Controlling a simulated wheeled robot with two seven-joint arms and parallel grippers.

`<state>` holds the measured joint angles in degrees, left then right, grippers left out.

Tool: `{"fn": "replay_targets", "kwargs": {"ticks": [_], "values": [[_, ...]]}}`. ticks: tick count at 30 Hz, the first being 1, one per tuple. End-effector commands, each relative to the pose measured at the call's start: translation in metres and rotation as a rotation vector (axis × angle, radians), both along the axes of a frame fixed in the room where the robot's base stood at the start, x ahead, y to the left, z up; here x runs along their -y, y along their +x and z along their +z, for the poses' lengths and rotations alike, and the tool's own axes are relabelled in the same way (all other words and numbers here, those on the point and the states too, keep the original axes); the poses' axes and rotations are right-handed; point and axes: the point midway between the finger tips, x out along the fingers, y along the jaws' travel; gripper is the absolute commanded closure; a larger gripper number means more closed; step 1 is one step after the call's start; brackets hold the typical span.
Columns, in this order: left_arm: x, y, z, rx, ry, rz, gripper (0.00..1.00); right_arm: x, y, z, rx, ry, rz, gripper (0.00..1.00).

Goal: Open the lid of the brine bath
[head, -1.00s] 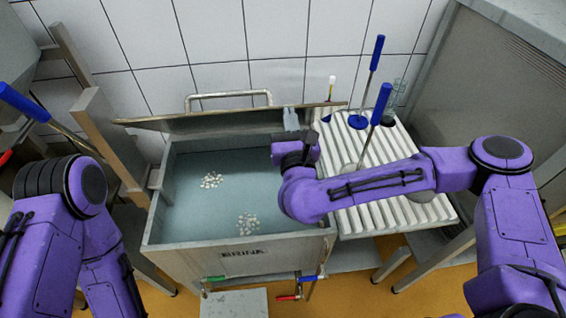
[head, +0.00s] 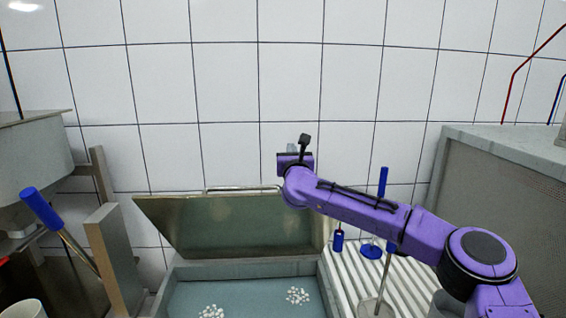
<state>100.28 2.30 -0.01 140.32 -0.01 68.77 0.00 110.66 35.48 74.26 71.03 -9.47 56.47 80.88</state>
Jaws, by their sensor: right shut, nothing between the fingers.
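The brine bath (head: 245,269) is a steel tank of bluish liquid at the bottom centre of the head view. Its lid (head: 225,228) stands raised and tilted at the rear of the tank, its greenish inner face towards me. The lid's bar handle (head: 235,189) just shows behind its top edge. My right gripper (head: 300,147) is shut and empty, pointing up above the lid's upper right corner. My forearm overlaps that corner, so I cannot tell whether it touches. My left gripper is out of view.
A ribbed white draining board (head: 350,282) with blue-handled tools (head: 383,182) lies right of the bath. A wooden post (head: 112,255) and another blue-handled tool (head: 42,208) stand at left. A grey cabinet (head: 500,200) bounds the right. White granules (head: 298,295) show in the liquid.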

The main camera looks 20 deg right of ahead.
Motion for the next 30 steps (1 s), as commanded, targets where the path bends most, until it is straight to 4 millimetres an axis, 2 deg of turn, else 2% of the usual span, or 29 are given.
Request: {"fn": "replay_targets", "kwargs": {"ticks": [7,30], "values": [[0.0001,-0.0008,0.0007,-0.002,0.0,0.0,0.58,-0.0068,0.0015,0.001,0.001,-0.001,0.008,1.0],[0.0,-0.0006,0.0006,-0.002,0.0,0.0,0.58,-0.004,0.0009,0.0,0.001,-0.001,0.005,1.0]]}}
